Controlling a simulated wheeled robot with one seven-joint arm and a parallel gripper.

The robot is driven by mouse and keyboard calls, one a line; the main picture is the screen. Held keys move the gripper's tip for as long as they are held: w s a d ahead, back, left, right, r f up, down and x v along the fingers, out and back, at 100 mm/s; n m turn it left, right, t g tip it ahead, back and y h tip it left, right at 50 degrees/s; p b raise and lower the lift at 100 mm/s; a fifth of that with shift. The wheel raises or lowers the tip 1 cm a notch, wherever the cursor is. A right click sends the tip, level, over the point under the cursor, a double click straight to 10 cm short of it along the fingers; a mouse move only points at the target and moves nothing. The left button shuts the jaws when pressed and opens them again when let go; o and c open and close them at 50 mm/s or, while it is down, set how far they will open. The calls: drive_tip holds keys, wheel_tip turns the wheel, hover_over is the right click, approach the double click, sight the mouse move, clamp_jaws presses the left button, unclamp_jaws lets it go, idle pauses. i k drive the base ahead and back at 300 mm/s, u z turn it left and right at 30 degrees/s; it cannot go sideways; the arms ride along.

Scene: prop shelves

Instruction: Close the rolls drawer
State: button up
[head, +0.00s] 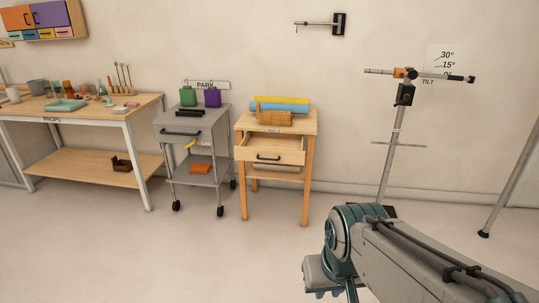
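The rolls drawer (289,157) is in a light wooden table (311,125) right of centre in the head view. It stands pulled out, with its inside showing behind the front panel. A dark bar handle (268,157) is on the drawer front. A small label on the table edge above it is hard to read. My gripper (330,293) is at the bottom of the view, low and nearer to me than the table, apart from the drawer. Its fingers are mostly hidden or cut off, so I cannot tell whether it is open.
Yellow and blue rolls (280,104) and a brown wooden piece (275,118) lie on the tabletop. A grey wheeled cart (213,120) stands close on the left. A props bench (90,160) is farther left. A stand (393,150) is at right. The floor in front is clear.

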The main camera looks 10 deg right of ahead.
sight(272, 145)
drive_tip(key=u, duration=0.4)
drive_tip(key=k, duration=0.5)
drive_tip(key=u, duration=0.75)
drive_tip(key=i, duration=2.1)
drive_tip(key=z, duration=1.5)
drive_tip(key=i, duration=0.75)
drive_tip(key=z, duration=1.05)
drive_tip(key=i, duration=0.25)
drive_tip(key=z, duration=0.15)
